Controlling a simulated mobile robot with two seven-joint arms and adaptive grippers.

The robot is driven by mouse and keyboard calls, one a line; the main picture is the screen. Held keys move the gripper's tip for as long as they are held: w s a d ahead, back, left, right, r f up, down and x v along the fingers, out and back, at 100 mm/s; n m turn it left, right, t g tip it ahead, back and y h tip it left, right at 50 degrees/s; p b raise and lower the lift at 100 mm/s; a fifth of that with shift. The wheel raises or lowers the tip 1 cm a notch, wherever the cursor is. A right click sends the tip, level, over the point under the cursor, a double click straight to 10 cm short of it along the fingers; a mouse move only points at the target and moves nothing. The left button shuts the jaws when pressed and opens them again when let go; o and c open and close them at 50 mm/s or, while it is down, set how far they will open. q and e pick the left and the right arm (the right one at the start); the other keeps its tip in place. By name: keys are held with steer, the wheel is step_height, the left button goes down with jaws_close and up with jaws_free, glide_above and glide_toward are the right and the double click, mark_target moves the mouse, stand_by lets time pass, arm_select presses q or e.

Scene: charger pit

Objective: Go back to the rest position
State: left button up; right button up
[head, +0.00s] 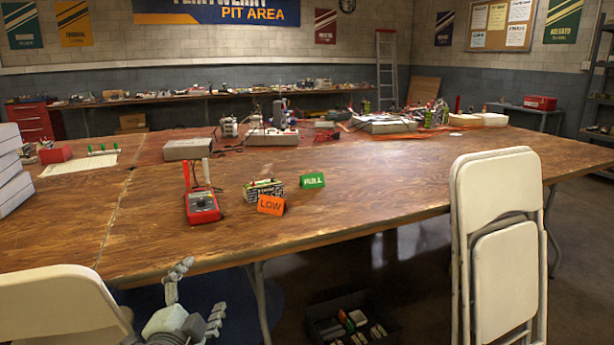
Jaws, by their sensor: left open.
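My left gripper (197,294) is at the bottom of the head view, in front of and below the near edge of the wooden table (330,215). Its fingers are spread, with nothing between them. My right gripper is not in view. On the table stand a red charger (202,207) with a dial and two upright prongs, and a battery pack (263,188) beside it. An orange LOW sign (271,205) stands in front of the pack, and a green FULL sign (312,181) stands to its right.
A white folding chair (500,240) stands at the table's right front, and another chair (60,305) is at the lower left. A dark bin (350,322) with several items is on the floor under the table. A grey box (188,149) lies behind the charger. The table's right front is clear.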

arm_select(q)
steer(key=s+a+f+n+g+y, duration=0.1)
steer(key=s+a+f+n+g, duration=0.15)
steer(key=f, duration=0.35)
steer(key=s+a+f+n+g, duration=0.1)
steer(key=s+f+n+g, duration=0.1)
steer(key=s+f, duration=0.3)
steer(key=s+a+f+n+g+y, duration=0.1)
steer(key=s+a+f+n+g, duration=0.15)
steer(key=f, duration=0.45)
steer(key=s+f+n+g, duration=0.2)
steer(key=s+f+g, duration=0.1)
steer(key=s+f, duration=0.3)
steer(key=s+f+n+g+p, duration=0.1)
steer(key=s+f, duration=0.4)
steer(key=s, duration=0.6)
steer(key=shift+a+f+n+g, duration=0.4)
steer(key=shift+n+g, duration=0.1)
steer(key=shift+g, duration=0.6)
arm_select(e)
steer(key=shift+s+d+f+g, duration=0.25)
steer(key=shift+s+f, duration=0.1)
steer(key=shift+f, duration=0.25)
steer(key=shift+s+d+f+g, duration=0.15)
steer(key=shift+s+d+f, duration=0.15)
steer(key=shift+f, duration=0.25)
arm_select(q)
steer(key=shift+s, duration=0.1)
